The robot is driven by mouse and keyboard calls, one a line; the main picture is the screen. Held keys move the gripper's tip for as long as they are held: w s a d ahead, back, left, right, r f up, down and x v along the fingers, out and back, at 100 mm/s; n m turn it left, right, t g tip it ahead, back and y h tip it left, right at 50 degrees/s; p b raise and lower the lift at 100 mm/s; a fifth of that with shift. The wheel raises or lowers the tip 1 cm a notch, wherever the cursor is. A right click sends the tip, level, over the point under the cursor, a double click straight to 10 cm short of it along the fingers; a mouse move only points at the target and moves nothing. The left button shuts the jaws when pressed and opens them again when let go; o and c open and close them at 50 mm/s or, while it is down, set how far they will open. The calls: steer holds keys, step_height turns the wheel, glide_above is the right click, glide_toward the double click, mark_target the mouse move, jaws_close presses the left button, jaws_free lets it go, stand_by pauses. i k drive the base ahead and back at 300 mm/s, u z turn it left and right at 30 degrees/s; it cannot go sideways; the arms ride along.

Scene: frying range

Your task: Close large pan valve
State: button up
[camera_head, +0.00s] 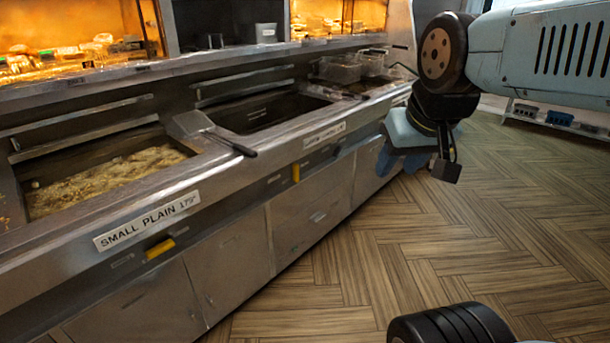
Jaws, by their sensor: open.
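Two yellow valve handles sit on the front of the steel frying range. My gripper (388,158) is at the upper right, beyond and to the right of the upright handle, and apart from both handles. It is open, and I see nothing held in it.
The near pan (110,180) holds pale frying food. A scoop (215,133) lies across the range, its dark handle sticking out over the front edge. Wire baskets (345,70) stand at the far end. Wooden floor (400,240) is clear on the right.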

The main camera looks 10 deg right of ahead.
mark_target(295, 166)
steer(key=u, duration=0.15)
steer(key=i, duration=0.9)
steer(key=z, duration=0.05)
